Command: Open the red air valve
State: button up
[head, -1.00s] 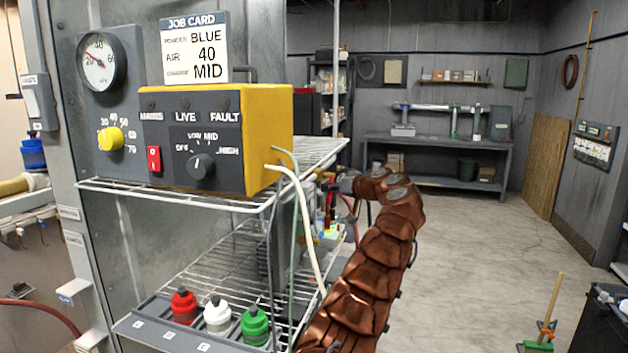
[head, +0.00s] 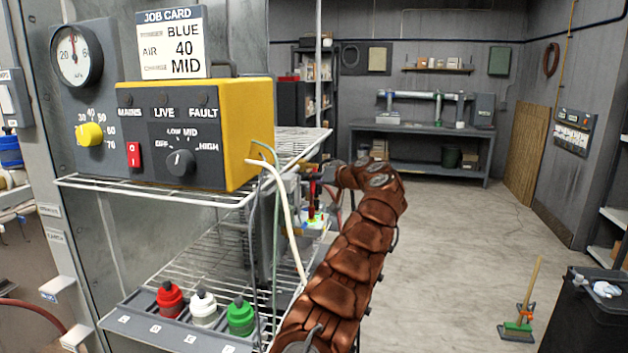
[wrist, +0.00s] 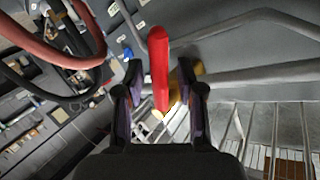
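The red air valve handle (wrist: 158,66) is a long red lever in the wrist view, with a brass-yellow body (wrist: 172,106) near its lower end. My gripper (wrist: 158,80) is open, with one dark finger on each side of the lever. Narrow gaps show between the fingers and the red handle, so I see no grip on it. In the head view my gripper (head: 322,178) is small and partly hidden beside the rack's right end. A red part shows there, too small to make out well.
A yellow control box (head: 245,135) stands on the wire shelf (head: 150,190) at left. Red, white and green bottles (head: 203,309) stand below. Hoses (wrist: 55,45) curve at upper left in the wrist view, and grey pipes (wrist: 250,75) run at right.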

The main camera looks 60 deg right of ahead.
dwell(0.3)
jog(key=v, duration=1.2)
